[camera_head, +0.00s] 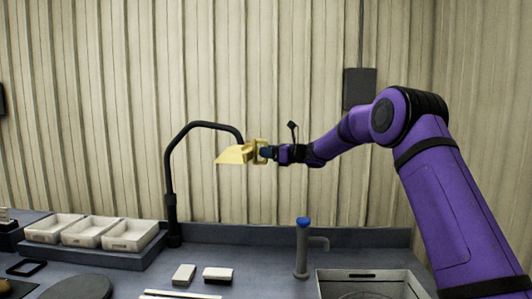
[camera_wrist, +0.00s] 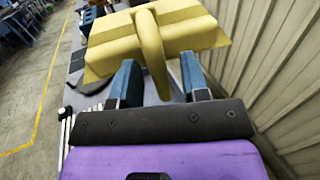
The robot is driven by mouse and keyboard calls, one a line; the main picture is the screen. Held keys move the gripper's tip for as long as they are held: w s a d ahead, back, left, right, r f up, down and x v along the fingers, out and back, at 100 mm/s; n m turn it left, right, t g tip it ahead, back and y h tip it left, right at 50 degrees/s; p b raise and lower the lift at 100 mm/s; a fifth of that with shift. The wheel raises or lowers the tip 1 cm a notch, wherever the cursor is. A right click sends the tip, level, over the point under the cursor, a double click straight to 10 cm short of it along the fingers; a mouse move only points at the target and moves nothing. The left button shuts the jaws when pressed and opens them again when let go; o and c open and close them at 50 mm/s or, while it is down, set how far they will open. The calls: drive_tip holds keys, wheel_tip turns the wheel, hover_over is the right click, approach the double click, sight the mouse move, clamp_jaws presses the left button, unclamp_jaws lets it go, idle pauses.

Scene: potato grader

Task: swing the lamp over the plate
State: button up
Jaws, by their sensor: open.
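The lamp has a yellow shade (camera_head: 235,154) with a loop handle, hung from a black curved arm (camera_head: 168,165) on a post at the back of the bench. The shade also shows in the wrist view (camera_wrist: 110,55), its handle (camera_wrist: 152,55) reaching down between my fingers. My gripper (camera_head: 266,152) is at the handle's right side; in the wrist view my blue fingertips (camera_wrist: 157,85) stand apart on either side of the handle, open. A dark round plate (camera_head: 80,287) lies at the front left of the bench, cut by the picture's lower edge.
Three white trays (camera_head: 93,245) stand in a dark holder at the left. Two small white-and-dark blocks (camera_head: 184,274) lie mid-bench. A grey tap with a blue top (camera_head: 303,250) stands by a sink (camera_head: 345,275). A ribbed wall is behind.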

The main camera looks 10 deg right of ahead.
drive_tip(key=shift+w+a, duration=0.3)
drive_tip(key=shift+a, duration=0.1)
clamp_jaws()
